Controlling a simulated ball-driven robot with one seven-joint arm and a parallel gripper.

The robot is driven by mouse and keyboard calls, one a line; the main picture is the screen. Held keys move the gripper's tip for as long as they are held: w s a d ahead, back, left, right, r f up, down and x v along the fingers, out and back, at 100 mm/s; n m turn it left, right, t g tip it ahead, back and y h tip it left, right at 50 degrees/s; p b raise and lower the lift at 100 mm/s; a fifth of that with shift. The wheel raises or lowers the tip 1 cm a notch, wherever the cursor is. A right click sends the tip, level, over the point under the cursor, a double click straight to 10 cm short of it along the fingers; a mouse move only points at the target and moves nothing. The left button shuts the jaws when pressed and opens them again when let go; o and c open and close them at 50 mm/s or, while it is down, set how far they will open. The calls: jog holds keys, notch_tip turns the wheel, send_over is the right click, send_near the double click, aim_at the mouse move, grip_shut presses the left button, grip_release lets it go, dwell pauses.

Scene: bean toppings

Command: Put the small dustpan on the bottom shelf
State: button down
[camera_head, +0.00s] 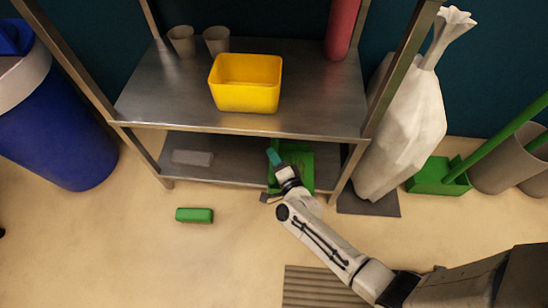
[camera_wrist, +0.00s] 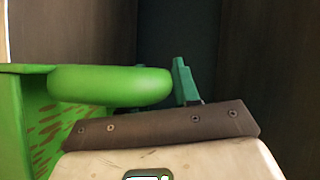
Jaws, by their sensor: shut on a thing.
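The small green dustpan (camera_head: 298,168) is at the bottom shelf (camera_head: 233,171), right of its middle and partly behind my wrist. I cannot tell whether it rests on the shelf or is held just above it. My gripper (camera_head: 274,157) reaches in at the front of the bottom shelf, with teal fingertips. In the wrist view, the dustpan's rounded green handle (camera_wrist: 108,86) crosses in front of my gripper (camera_wrist: 178,85), which is shut on it. One finger shows beside the handle's end; the other is mostly hidden. The dustpan's speckled body (camera_wrist: 38,120) shows at the left.
A grey block (camera_head: 192,157) lies on the bottom shelf's left. The upper shelf holds a yellow bin (camera_head: 245,83), two cups and a red cylinder. A green block (camera_head: 194,215) lies on the floor. A white sack (camera_head: 405,130) stands right; a blue barrel (camera_head: 55,125) stands left.

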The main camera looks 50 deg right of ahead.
jog(key=shift+f, duration=0.25)
jog(key=c, duration=0.7)
grip_release()
jog(key=shift+c, duration=0.2)
jog(key=p+v, duration=0.3)
jog(key=v, duration=0.8)
